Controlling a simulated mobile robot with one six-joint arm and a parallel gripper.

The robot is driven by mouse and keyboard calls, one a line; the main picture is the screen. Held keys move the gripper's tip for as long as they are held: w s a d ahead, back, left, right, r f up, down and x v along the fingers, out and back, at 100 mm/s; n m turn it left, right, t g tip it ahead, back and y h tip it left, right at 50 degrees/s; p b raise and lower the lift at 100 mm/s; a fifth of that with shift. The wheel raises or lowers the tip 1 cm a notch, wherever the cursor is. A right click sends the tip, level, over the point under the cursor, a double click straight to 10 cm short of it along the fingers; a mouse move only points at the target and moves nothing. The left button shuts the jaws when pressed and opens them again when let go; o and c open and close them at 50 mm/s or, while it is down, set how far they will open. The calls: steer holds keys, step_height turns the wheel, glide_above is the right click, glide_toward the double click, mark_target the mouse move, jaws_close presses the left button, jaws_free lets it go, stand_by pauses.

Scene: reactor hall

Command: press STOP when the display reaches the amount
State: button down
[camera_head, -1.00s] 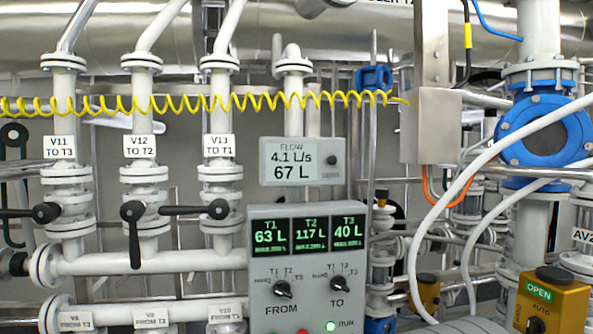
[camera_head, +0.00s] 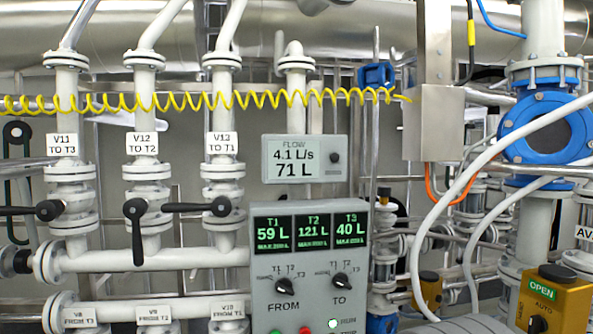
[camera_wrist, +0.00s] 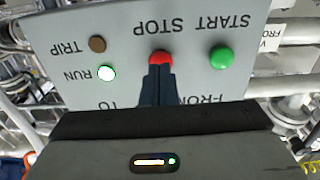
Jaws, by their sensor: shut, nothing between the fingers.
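The flow display (camera_head: 292,159) reads 4.1 L/s and 71 L. The grey control panel (camera_head: 260,262) below it shows T1 59 L, T2 121 L and T3 40 L. In the wrist view the panel appears upside down, with the red STOP button (camera_wrist: 161,57), the green START button (camera_wrist: 222,57), a lit RUN lamp (camera_wrist: 106,73) and a dark TRIP lamp (camera_wrist: 97,44). My gripper (camera_wrist: 159,72) is shut and empty, its tips at the STOP button and overlapping its edge. I cannot tell whether they touch it. My gripper is outside the head view.
FROM knob (camera_head: 283,287) and TO knob (camera_head: 341,283) sit on the panel. Valves with black handles (camera_head: 134,212) stand left. A yellow coiled cable (camera_head: 180,102) crosses above. A white hose (camera_head: 440,210) and a yellow OPEN/AUTO box (camera_head: 548,305) are at right.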

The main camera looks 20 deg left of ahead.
steer(key=shift+w, duration=0.15)
steer(key=b+v, duration=0.4)
steer(key=v, duration=0.1)
steer(key=shift+s+d, duration=0.15)
steer(key=shift+s, duration=0.25)
stand_by(0.6)
steer(key=s+d+r+m+g+h+p, duration=0.2)
steer(key=s+d+g+h+p, duration=0.1)
steer(key=d, duration=0.8)
steer(key=s+d+r+m+g+h+p, duration=0.1)
steer(key=s+d+r+g+h+p, duration=0.2)
steer(key=d, duration=0.8)
steer(key=s+d+m+g+h+p, duration=0.1)
steer(key=s+d+g+p, duration=0.1)
steer(key=s+d, duration=0.4)
steer(key=s+d+m+g+h+p, duration=0.1)
steer(key=s+d+g, duration=0.3)
steer(key=s, duration=1)
steer(key=d+m+h, duration=0.1)
steer(key=d, duration=0.1)
steer(key=shift+d+g+h+p, duration=0.3)
steer(key=shift+d+p, duration=0.05)
steer(key=shift+p, duration=0.05)
